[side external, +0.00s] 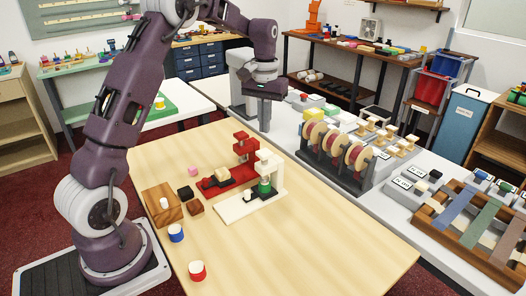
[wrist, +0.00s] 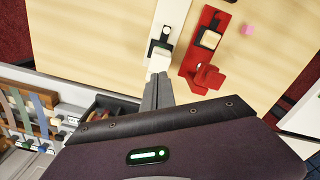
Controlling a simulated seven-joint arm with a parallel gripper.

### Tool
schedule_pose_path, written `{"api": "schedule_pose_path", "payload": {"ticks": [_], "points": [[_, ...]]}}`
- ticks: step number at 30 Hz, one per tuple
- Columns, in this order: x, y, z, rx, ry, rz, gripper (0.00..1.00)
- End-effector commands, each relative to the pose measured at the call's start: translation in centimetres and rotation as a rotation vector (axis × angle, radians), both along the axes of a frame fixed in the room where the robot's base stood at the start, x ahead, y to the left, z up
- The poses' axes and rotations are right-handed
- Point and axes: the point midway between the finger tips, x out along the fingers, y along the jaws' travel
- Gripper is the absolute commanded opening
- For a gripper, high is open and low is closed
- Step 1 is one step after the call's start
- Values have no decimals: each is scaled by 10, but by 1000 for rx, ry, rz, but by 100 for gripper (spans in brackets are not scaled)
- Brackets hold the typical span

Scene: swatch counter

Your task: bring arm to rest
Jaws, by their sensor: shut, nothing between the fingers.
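My gripper (wrist: 158,84) shows in the wrist view as two grey fingers side by side, shut with nothing between them. In the side view my gripper (side external: 264,92) is raised at the end of the bent purple arm, beyond the far side of the wooden table (side external: 330,245). The white stand (side external: 250,202) and the red stand (side external: 222,182) are on the table. In the wrist view the white stand (wrist: 172,18) and red stand (wrist: 208,75) lie past the fingertips. The fingers look apart from both; their exact height is unclear.
Several small blocks and a wooden block (side external: 160,204) sit near the stands. A rack of discs (side external: 338,155) is on the grey counter at right. The table's front right is clear.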

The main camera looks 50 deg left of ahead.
Motion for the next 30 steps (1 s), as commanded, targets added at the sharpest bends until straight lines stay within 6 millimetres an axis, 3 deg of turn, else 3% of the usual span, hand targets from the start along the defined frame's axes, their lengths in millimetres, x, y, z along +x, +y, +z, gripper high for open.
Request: {"api": "schedule_pose_path", "payload": {"ticks": [9,11,13,16,20,24,27,30], "points": [[-1,-2,5,1,-4,-4,0],[-6,-11,18,6,-22,-19,0],[-22,-34,45,16,-61,-60,0],[-66,-79,91,37,-148,-150,0],[-145,-134,124,68,-270,-284,0],[-228,-171,121,101,-389,-414,0],[-266,-182,107,118,-446,-476,0],[-284,-186,96,127,-475,-507,0]]}}
